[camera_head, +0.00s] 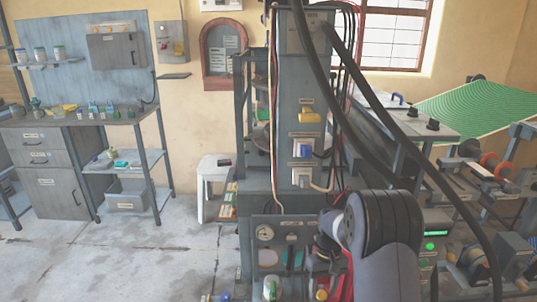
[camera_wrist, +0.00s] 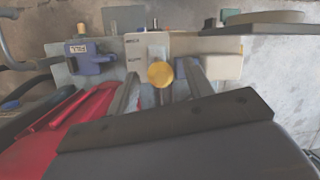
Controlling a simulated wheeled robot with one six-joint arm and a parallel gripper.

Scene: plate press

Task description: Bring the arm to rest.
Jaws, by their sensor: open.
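My arm (camera_head: 383,235) is bent in front of the machine in the head view, at the lower right of the centre. My gripper (camera_wrist: 162,76) shows in the wrist view as two dark fingers, spread apart. A round yellow knob (camera_wrist: 160,75) shows between them, with gaps on both sides, and nothing is held. I cannot tell how far the fingertips are from the knob. In the head view the gripper is mostly hidden behind the arm.
A grey control column (camera_head: 291,120) with a gauge panel (camera_head: 265,233) stands close to the arm. A blue part marked FILL (camera_wrist: 90,57) and a red part (camera_wrist: 62,130) are near the gripper. Dark hoses cross at the right. The floor (camera_head: 120,250) at left is clear.

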